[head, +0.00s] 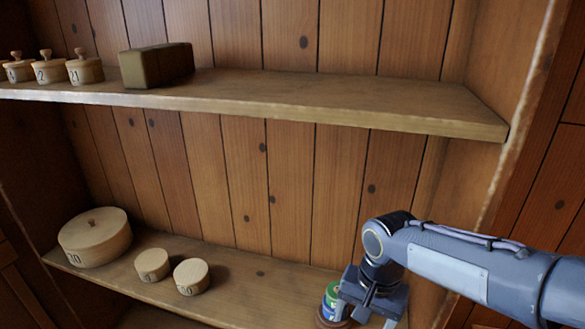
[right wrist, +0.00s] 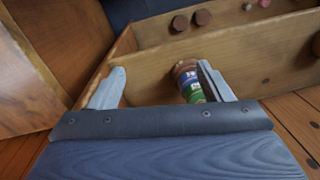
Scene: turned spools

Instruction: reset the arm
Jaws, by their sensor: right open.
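My right gripper (head: 368,308) is low over the right part of the lower shelf. Its jaws are open, with the two fingers wide apart in the right wrist view (right wrist: 160,72). A small stack of coloured turned pieces (head: 331,301), with green, blue and brown bands, stands at the gripper's left in the head view and is partly hidden by it. In the right wrist view the stack (right wrist: 188,80) shows beside the inner side of the right-hand finger; whether they touch I cannot tell. My left gripper is not in view.
The lower shelf (head: 235,275) holds a large round lidded box (head: 95,238) and two small wooden discs (head: 152,264) at left. The upper shelf (head: 330,97) holds several numbered lidded pots (head: 85,70) and a dark block (head: 156,65). Its right part is clear.

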